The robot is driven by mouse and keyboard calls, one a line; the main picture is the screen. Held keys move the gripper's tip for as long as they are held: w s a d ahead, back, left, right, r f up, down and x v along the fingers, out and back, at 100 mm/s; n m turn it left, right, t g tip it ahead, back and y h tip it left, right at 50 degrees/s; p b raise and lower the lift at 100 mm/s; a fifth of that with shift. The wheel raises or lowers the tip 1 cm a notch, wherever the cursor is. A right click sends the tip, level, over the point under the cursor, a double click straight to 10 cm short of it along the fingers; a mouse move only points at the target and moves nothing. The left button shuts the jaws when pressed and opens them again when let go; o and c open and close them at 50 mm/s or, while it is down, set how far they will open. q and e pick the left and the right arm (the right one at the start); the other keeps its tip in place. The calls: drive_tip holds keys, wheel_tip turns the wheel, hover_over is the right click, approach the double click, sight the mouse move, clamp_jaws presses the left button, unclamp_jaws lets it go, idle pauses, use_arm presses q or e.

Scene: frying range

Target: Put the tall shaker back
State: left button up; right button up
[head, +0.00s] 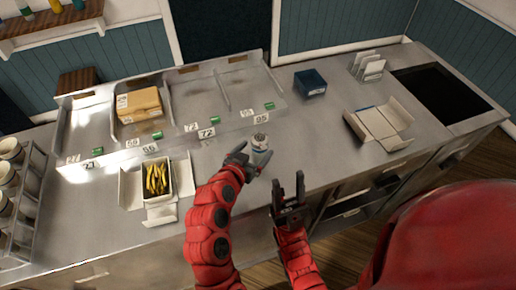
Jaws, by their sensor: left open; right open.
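A shaker (260,142) with a pale body and a greyish top stands upright on the steel counter (225,170), just in front of the clear divided tray. I cannot tell from this view whether it is the tall one. My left gripper (249,161) is open at the near side of the shaker, its fingers close around the lower part; whether they touch is unclear. My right gripper (288,188) is open and empty, fingers pointing up, near the counter's front edge and right of the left gripper.
The clear divided tray (222,125) holds a cardboard box (139,104). An open carton with yellow fries (157,178) lies left. A blue container (310,83), open empty carton (380,123) and dark basin (441,92) are right. A cup rack (30,190) and bottle shelf (50,25) are left.

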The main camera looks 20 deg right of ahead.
use_arm(q)
drive_tip(key=b+v, duration=0.1)
drive_tip(key=v, duration=0.3)
drive_tip(key=shift+s+a+b, duration=0.2)
drive_tip(key=shift+a+b, duration=0.05)
drive_tip(key=shift+b, duration=0.1)
drive_tip(key=p+v, duration=0.5)
drive_tip(key=p, duration=0.1)
drive_tip(key=shift+w, duration=0.15)
